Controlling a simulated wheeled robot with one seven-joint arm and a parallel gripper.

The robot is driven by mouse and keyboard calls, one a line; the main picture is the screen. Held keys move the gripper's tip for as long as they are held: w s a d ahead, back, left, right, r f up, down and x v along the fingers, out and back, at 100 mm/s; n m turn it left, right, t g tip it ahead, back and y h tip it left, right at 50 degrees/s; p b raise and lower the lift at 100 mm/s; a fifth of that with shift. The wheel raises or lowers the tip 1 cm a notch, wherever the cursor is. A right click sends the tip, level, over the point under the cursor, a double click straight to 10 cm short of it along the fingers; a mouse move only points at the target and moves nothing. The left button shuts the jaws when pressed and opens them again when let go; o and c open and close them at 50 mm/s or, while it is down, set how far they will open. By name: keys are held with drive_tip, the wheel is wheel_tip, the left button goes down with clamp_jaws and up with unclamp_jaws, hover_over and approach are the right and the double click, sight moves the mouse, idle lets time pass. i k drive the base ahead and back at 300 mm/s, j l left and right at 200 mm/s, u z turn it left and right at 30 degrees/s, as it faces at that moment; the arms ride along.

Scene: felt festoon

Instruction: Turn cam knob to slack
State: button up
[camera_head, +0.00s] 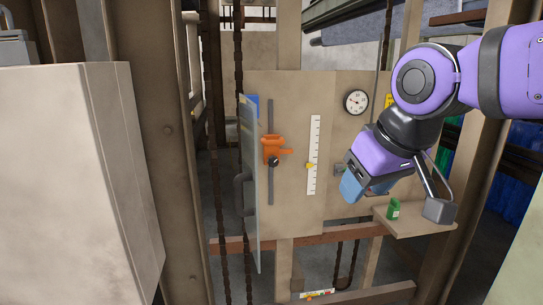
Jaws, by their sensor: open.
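A small dark round knob (273,161), which seems to be the cam knob, sits on the lower part of an orange block (271,145). The block rides on a dark vertical slot (270,188) in a beige panel (290,100). An orange lever-like piece sticks out to the right of the block. Any slack marking is too small to read. My gripper (397,198) is right of the knob, in front of the panel's right side. Its jaws are apart with nothing visible between them, and it is clear of the knob.
A clear door (250,200) with a dark handle stands swung open left of the knob. A white scale (314,155) with a yellow pointer and a round gauge (356,101) are on the panel. A green container (393,209) stands on a ledge (412,222) below my gripper.

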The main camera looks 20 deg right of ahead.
sight(273, 161)
drive_tip(key=j+z, duration=0.15)
drive_tip(key=z, duration=0.2)
drive_tip(key=i+j+z, duration=0.1)
drive_tip(key=z, duration=0.25)
drive_tip(key=j+z, duration=0.3)
